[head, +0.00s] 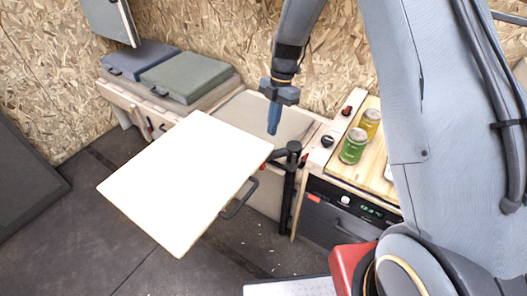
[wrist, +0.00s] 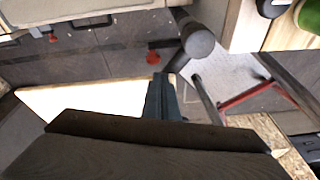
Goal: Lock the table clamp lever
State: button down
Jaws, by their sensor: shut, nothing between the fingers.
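The cream table board (head: 185,185) is level at the left of a black upright post (head: 288,200). The black clamp (head: 285,155) sits by the post's top, at the board's right corner. In the wrist view the round post cap (wrist: 198,40) and a dark clamp arm (wrist: 168,65) show beside the board (wrist: 90,97). A small red part (wrist: 153,57) shows next to the clamp arm; I cannot tell whether it is the lever's tip. My gripper (head: 273,130) points down, shut and empty, just above and left of the clamp. Its fingers (wrist: 162,100) partly hide the clamp area.
A cabinet at the right carries a green can (head: 353,146), a yellow can (head: 370,122) and a black knob (head: 327,141). A bench with cushions (head: 187,75) runs along the back wall. A dark curved handle (head: 240,198) shows at the board's right edge. The floor in front is open.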

jog(key=a+f+n, duration=0.1)
jog(key=f, duration=0.3)
jog(key=a+f+n+p, duration=0.1)
jog(key=f, duration=0.2)
jog(key=a+f+p, duration=0.1)
jog(key=f, duration=0.3)
jog(key=shift+s+f+n, duration=0.35)
jog(key=shift+n, duration=0.05)
jog(key=shift+f, duration=0.1)
